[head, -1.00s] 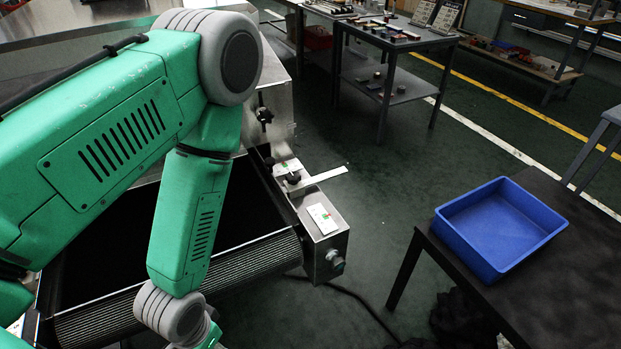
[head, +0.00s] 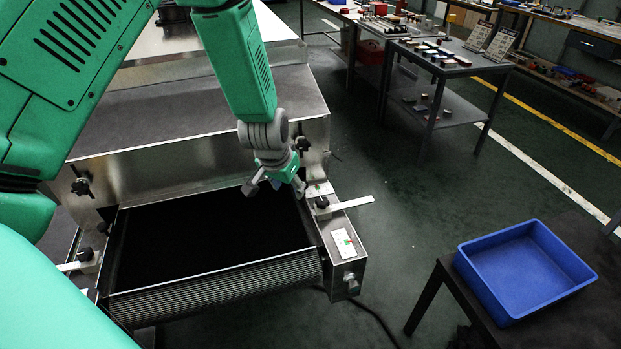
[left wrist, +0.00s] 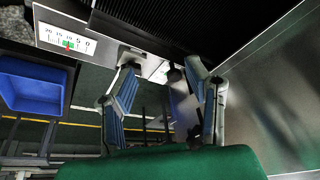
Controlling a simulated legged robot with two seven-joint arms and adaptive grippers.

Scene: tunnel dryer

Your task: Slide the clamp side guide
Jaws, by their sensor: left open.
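The right-hand side guide, a pale flat metal strip (head: 346,205) under a black clamp knob (head: 322,203), sits on the metal side rail at the dryer belt's right edge. A white scale label (head: 343,243) with red and green marks is in front of it; the label also shows in the left wrist view (left wrist: 66,42), with numbers. My left gripper (head: 275,186) is open over the belt's back right corner, left of the knob and apparently apart from it. In the left wrist view its spread fingers (left wrist: 160,72) flank a partly hidden dark knob (left wrist: 174,76). My right gripper is out of view.
The black belt (head: 210,240) ends in a ribbed front edge. A second black knob (head: 86,254) and strip are on the left rail. The metal dryer housing (head: 190,165) rises behind my gripper. A blue bin (head: 525,270) stands on a dark table at right; open floor lies between.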

